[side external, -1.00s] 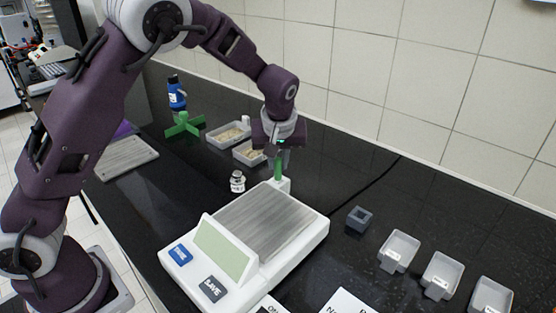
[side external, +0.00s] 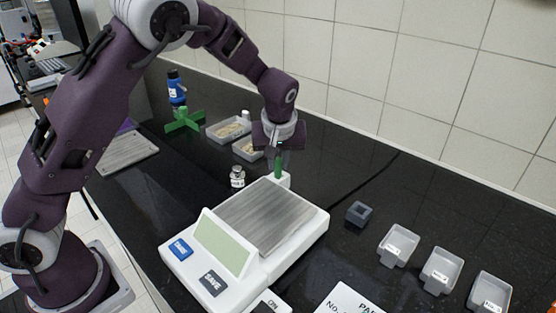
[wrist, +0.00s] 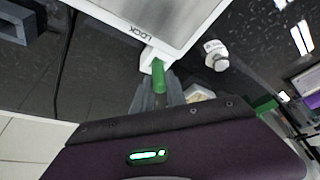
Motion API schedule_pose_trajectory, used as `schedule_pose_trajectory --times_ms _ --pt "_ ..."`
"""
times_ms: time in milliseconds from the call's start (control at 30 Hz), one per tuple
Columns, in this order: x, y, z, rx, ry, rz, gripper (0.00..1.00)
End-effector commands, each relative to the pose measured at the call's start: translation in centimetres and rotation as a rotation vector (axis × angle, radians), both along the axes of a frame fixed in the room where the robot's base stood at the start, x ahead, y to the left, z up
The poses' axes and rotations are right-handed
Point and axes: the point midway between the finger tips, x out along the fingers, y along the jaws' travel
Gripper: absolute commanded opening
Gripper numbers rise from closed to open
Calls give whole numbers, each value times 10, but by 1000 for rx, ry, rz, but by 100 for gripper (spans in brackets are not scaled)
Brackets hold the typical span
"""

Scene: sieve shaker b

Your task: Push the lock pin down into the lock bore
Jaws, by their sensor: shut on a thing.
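The green lock pin (side external: 278,165) stands upright at the back corner of the white scale-like device (side external: 178,282), over a small white block (side external: 285,180). My gripper (side external: 279,152) is shut on the pin from above. In the wrist view the pin (wrist: 159,75) shows between my fingers (wrist: 158,92), its end at the white block (wrist: 150,58) beside the word LOCK. The bore itself is hidden, so I cannot tell how deep the pin sits.
A small bottle (side external: 237,177) stands left of the pin. Trays with contents (side external: 228,130) and a green cross-shaped stand (side external: 184,121) are behind it. A dark square block (side external: 359,214) and several grey trays (side external: 398,245) stand to the right.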

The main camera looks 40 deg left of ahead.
Motion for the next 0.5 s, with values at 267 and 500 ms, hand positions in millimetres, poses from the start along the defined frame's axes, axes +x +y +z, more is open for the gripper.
schedule_pose_trajectory --times_ms 267,500 --pt "0 0 -4 0 0 0 0" --pt "0 0 -10 0 0 0 0"
